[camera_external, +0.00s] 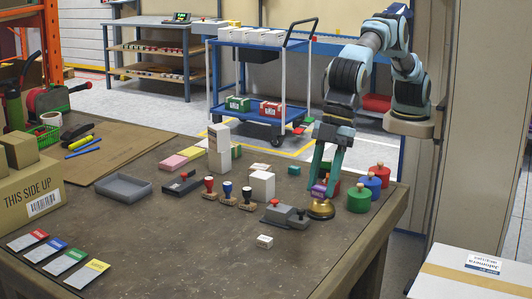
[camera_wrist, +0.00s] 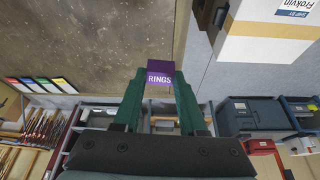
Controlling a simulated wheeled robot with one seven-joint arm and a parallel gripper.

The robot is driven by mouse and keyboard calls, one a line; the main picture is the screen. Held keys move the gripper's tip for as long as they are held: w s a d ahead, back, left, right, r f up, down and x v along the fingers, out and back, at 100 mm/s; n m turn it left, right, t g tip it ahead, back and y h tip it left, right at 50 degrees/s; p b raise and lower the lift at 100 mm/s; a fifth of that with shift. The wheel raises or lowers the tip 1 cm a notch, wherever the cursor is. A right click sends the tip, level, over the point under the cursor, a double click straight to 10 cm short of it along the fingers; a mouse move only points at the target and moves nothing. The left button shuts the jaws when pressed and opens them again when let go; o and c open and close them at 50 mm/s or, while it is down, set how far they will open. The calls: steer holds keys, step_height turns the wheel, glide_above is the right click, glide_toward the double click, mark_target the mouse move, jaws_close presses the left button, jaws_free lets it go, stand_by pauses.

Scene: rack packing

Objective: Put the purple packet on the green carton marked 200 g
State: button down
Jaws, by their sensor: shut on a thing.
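My gripper (camera_external: 318,180) points down at the right side of the table. It is shut on the purple packet (camera_external: 318,191), which shows just above or in front of a brass bell; I cannot tell whether they touch. In the wrist view the packet (camera_wrist: 160,71) reads RINGS and sits between the green fingers of my gripper (camera_wrist: 160,80). A green carton (camera_external: 238,103) with a white label lies on the blue cart's lower shelf, and another green box (camera_external: 236,150) is partly hidden behind white boxes on the table. No 200 g mark is readable.
The brass bell (camera_external: 320,210), stamps (camera_external: 227,194), a grey stapler-like device (camera_external: 281,214) and green, blue and red knobbed cylinders (camera_external: 359,198) crowd around my gripper. A grey tray (camera_external: 122,187) stands left. The table's front middle is mostly clear, except for a small white box (camera_external: 264,241).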

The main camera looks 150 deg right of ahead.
steer(key=s+d+m+h, duration=0.15)
steer(key=s+d, duration=0.25)
steer(key=d, duration=0.8)
steer(key=s+d+m+h, duration=0.1)
steer(key=s+d+m, duration=0.2)
steer(key=d, duration=0.8)
steer(key=m+g+h+p, duration=0.2)
steer(key=m+g+p, duration=0.15)
steer(key=m, duration=0.85)
glide_above(232, 145)
steer(key=shift+g+y, duration=0.25)
steer(key=shift+g, duration=0.2)
step_height(232, 145, down, 11)
steer(key=shift+w+b, duration=0.1)
steer(key=shift+b, duration=0.3)
steer(key=shift+f+p, duration=0.45)
steer(key=shift+f, duration=1.7)
